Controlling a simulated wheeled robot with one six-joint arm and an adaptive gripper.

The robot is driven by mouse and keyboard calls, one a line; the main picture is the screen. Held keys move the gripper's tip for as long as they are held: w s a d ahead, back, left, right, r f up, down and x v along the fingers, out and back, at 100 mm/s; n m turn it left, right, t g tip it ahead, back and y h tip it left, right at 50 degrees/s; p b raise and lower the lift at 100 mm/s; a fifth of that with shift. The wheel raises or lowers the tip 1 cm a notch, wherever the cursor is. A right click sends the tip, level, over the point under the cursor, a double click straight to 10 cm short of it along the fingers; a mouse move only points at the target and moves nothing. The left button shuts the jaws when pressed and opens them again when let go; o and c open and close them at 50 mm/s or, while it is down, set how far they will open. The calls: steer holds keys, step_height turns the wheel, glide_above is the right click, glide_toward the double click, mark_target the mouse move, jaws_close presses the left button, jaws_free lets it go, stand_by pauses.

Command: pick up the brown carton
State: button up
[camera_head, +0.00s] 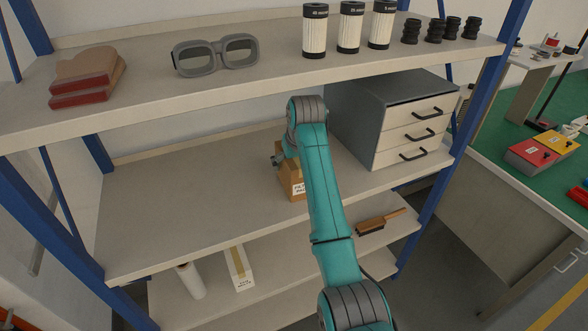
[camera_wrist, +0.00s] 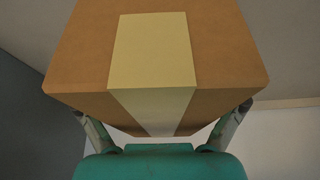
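The brown carton (camera_head: 291,184) is at the middle shelf of the rack, partly hidden behind my arm. It has a pale label with print too small to read. In the wrist view the carton (camera_wrist: 225,55) fills the upper middle, with a pale tape strip over its near edge. My gripper (camera_wrist: 163,115) has one finger at each side of the carton, and both seem to press against it. In the head view my gripper (camera_head: 281,160) is at the carton's top, mostly hidden. I cannot tell whether the carton touches the shelf.
A grey drawer cabinet (camera_head: 361,112) stands right of my arm on the middle shelf (camera_head: 180,215). The shelf's left side is clear. The top shelf (camera_head: 270,82) holds goggles, canisters and red-brown pads. A brush (camera_head: 378,222), white box (camera_head: 239,268) and roll (camera_head: 190,281) lie below.

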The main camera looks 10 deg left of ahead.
steer(key=shift+f, duration=0.15)
steer(key=c, duration=0.4)
steer(key=shift+s+f, duration=0.1)
steer(key=shift+c, duration=0.3)
steer(key=shift+f, duration=0.1)
steer(key=shift+r, duration=0.2)
